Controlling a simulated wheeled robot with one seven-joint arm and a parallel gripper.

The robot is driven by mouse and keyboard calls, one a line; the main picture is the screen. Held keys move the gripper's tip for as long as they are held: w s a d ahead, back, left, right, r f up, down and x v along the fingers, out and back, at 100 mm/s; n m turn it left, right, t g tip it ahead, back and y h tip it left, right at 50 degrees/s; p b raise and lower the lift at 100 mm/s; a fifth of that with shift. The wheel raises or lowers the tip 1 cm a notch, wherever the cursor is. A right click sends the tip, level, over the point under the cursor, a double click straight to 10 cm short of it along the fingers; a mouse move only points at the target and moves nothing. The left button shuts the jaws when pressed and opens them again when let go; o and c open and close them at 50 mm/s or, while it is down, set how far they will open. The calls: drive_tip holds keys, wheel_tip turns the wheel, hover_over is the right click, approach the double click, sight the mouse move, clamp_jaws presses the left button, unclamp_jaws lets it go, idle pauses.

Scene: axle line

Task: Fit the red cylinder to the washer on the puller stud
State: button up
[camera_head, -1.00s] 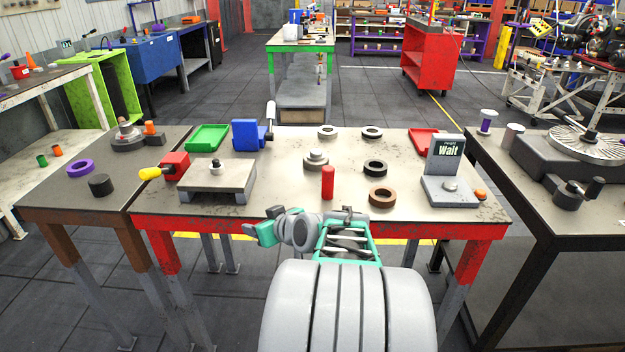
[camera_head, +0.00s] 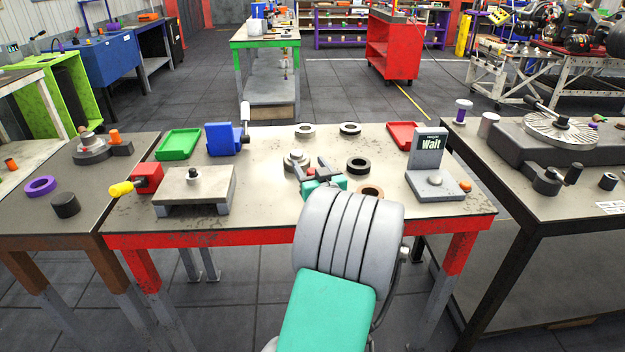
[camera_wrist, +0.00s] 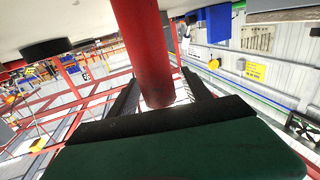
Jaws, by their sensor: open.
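The red cylinder (camera_wrist: 143,45) fills the middle of the wrist view, between the two dark fingers of my gripper (camera_wrist: 160,80). The fingers are open on either side of it, and I cannot tell whether either touches it. A grey block (camera_head: 205,188) at the left of the table carries a short dark stud (camera_head: 193,174). A round grey stepped piece (camera_head: 293,160) stands just left of my fingers. I cannot tell which holds the named washer.
Black (camera_head: 358,166), brown (camera_head: 370,191) and grey (camera_head: 305,130) rings lie around my gripper. A green tray (camera_head: 179,144), a blue holder (camera_head: 220,139) and a red tray (camera_head: 402,136) stand along the back.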

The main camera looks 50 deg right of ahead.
clamp_jaws()
idle(0.6)
